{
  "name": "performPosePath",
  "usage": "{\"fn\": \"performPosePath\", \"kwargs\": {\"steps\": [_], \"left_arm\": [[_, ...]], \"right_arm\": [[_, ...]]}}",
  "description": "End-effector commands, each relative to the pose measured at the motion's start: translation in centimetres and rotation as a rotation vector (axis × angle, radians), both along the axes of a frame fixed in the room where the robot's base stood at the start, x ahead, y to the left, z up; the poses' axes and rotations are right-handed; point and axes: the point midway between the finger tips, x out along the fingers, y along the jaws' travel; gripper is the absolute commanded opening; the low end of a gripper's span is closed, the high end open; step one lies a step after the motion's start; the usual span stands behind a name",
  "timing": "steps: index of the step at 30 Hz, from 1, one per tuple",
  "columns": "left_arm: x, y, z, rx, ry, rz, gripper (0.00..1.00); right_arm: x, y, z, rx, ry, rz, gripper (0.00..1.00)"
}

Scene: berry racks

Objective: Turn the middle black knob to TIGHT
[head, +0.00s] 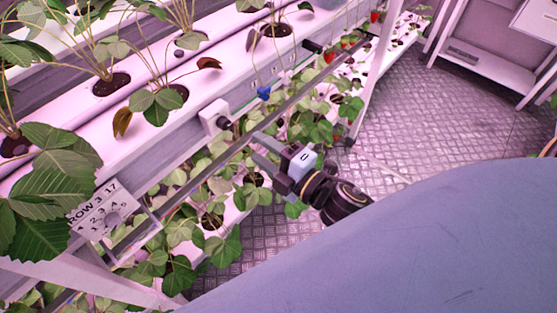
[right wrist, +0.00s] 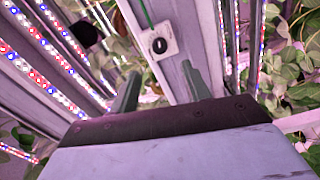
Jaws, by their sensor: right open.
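A black knob (head: 224,123) sticks out from a white plate (head: 211,115) on the front of the rack rail. In the right wrist view the knob (right wrist: 159,46) shows face-on with a pale mark across it, on its white plate (right wrist: 151,58); any lettering is too small to read. My right gripper (head: 258,152) is open and empty, to the right of and lower than the knob in the head view. In the right wrist view its two fingers (right wrist: 162,82) stand apart, with the knob beyond the gap between them. My left gripper is not in view.
A blue valve (head: 264,92) and another black fitting (head: 312,46) sit farther along the rail. A row sign (head: 97,207) with numbers hangs at the near left. Strawberry plants (head: 55,180) crowd the channels above and below. The metal floor (head: 420,120) is clear at right.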

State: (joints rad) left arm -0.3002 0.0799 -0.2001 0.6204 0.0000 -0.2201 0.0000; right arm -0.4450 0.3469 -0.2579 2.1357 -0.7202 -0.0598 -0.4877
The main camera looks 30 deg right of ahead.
Motion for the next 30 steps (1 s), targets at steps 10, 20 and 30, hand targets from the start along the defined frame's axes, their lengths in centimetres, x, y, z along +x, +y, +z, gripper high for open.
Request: {"fn": "performPosePath", "kwargs": {"steps": [10,20,30], "left_arm": [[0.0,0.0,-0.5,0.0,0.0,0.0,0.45],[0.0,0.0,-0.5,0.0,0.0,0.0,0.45],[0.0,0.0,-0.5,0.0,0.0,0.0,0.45]], "right_arm": [[-3.5,-1.3,0.0,0.001,0.0,0.0,0.47],[-3.8,-1.4,0.1,0.0,-0.001,0.0,0.47],[-3.7,-1.4,-0.3,0.004,0.007,-0.003,0.47]]}}
